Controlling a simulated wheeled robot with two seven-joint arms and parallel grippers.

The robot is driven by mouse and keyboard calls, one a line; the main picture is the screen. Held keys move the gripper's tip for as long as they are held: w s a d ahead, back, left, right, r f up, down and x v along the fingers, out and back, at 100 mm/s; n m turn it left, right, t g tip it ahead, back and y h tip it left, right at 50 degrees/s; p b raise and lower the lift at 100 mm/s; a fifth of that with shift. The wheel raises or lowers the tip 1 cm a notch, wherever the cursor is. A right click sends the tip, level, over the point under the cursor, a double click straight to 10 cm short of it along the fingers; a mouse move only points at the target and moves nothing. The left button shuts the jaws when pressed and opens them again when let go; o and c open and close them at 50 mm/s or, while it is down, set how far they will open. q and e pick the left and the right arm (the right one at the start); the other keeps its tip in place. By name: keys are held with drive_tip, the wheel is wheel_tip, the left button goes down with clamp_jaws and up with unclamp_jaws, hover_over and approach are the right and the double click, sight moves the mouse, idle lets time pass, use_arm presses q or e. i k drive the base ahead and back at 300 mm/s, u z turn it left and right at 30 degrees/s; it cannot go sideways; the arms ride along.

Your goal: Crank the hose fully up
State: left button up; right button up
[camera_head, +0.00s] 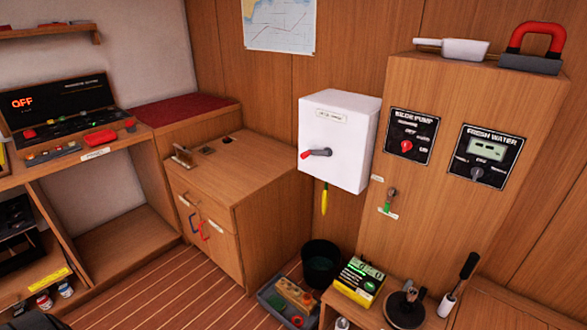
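A white box (338,138) is mounted on the wood wall. A small dark crank-like handle with a red knob (316,153) sits on its front, pointing left. A short yellow piece (324,199) hangs below the box; it may be the hose end, but I cannot tell for sure. Any hose inside the box is hidden. Neither of my grippers is in view.
A wooden cabinet (208,192) stands left of the box. A tall panel cabinet (435,170) stands to the right. Below are a black bucket (320,262), a grey bin (276,306) and a low bench with a green-yellow box (359,281). Striped floor shows at lower left.

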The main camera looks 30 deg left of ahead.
sight(303, 155)
drive_tip(key=k, duration=0.7)
drive_tip(key=u, duration=0.6)
drive_tip(key=i, duration=1.35)
drive_tip(key=z, duration=0.55)
